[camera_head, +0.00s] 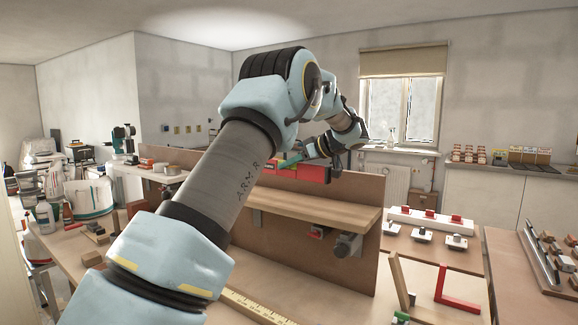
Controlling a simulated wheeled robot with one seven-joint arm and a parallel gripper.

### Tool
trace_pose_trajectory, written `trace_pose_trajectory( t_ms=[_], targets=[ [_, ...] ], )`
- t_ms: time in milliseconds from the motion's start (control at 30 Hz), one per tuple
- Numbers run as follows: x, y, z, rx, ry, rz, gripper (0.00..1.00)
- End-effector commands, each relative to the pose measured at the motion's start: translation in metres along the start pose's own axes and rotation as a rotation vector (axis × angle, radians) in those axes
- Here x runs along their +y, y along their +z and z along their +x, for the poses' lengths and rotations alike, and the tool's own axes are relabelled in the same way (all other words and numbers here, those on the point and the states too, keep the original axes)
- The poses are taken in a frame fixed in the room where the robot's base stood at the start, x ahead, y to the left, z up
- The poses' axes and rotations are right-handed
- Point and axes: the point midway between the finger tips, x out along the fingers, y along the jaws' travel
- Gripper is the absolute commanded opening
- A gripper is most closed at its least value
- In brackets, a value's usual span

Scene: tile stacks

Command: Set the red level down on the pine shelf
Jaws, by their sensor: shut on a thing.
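The red level (313,173) is in the middle of the view, above the pine shelf and in front of its brown back panel. My gripper (336,165) is at the level's right end and is shut on it. The gripper is small in this view, and the fingers are hard to make out. The pine shelf (325,214) is a light wood board fixed to the brown panel, and its top looks bare. My arm hides the shelf's left end and the left part of the level. I cannot tell clearly how big the gap between level and shelf is.
A green piece (290,160) shows beside the level. A grey clamp or bracket (347,245) sits under the shelf. A yellow measuring strip (255,306) lies on the bench in front. A red angle piece (456,290) and a white rack (430,222) stand to the right.

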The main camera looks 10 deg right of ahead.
Motion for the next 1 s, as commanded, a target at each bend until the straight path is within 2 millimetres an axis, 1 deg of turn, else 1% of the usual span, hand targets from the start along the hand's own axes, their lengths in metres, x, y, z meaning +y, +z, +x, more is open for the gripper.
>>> trace_pose_trajectory(
  t_ms=[33, 100, 500, 667, 1000],
  targets=[
    [0.001, 0.008, 0.004, 0.002, 0.001, -0.002, 0.00],
    [0.001, 0.014, 0.007, 0.001, 0.001, -0.002, 0.00],
    [0.003, 0.044, 0.022, 0.001, 0.001, -0.003, 0.00],
    [0.003, 0.048, 0.024, 0.001, 0.002, -0.002, 0.00],
    [0.003, 0.047, 0.024, 0.001, 0.001, -0.002, 0.00]
  ],
)
